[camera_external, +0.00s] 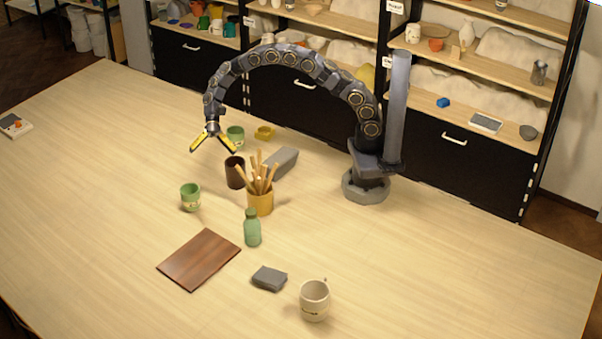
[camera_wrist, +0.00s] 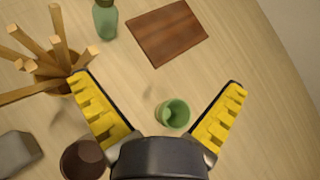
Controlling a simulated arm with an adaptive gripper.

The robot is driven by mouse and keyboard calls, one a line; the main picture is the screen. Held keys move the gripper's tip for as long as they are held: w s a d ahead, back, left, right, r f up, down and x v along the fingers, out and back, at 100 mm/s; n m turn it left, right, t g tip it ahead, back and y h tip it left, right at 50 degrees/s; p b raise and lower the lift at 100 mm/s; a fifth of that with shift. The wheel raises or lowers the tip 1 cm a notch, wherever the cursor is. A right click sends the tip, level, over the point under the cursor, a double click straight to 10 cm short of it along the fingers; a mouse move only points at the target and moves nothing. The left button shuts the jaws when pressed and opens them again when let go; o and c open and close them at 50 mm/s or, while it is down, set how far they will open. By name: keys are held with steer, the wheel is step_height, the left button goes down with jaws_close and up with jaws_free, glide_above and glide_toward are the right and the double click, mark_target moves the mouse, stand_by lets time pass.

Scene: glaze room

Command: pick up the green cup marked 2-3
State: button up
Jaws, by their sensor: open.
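Two green cups stand on the table in the external view. One green cup (camera_external: 190,197) is at the left front, with a pale label on its side. The other green cup (camera_external: 235,136) is farther back, just right of my gripper (camera_external: 213,148), and also has a pale label. I cannot read the marking on either. My gripper is open and empty, above the table. In the wrist view, the front green cup (camera_wrist: 172,114) shows between the spread yellow fingers of my gripper (camera_wrist: 160,85), apart from them, and I see into its open top.
A dark brown cup (camera_external: 235,173), a pot of wooden sticks (camera_external: 260,202) and a green bottle (camera_external: 252,228) stand right of the front cup. A brown board (camera_external: 199,260) lies in front. A long grey block (camera_external: 281,162) is behind the pot. The table's left is mostly clear.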

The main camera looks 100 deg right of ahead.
mark_target(187, 197)
steer(key=w+d+f+m+t, duration=0.1)
steer(key=w+d+f+m, duration=0.1)
steer(key=f, duration=0.2)
steer(key=w+d+f+m+t+y, duration=0.1)
steer(key=w+d+f+m+t, duration=0.1)
steer(key=w+f, duration=0.1)
steer(key=w+d+f+m+t, duration=0.1)
steer(key=w+d+f+m, duration=0.1)
steer(key=f, duration=0.4)
steer(key=shift+w+d+f+m+y, duration=0.1)
steer(key=shift+w+d+m+y, duration=0.2)
steer(key=shift+d+m, duration=0.15)
steer(key=x, duration=0.5)
steer(key=shift+s+a, duration=0.2)
steer(key=shift+a, duration=0.15)
steer(key=c, duration=1.1)
steer(key=shift+c, duration=0.2)
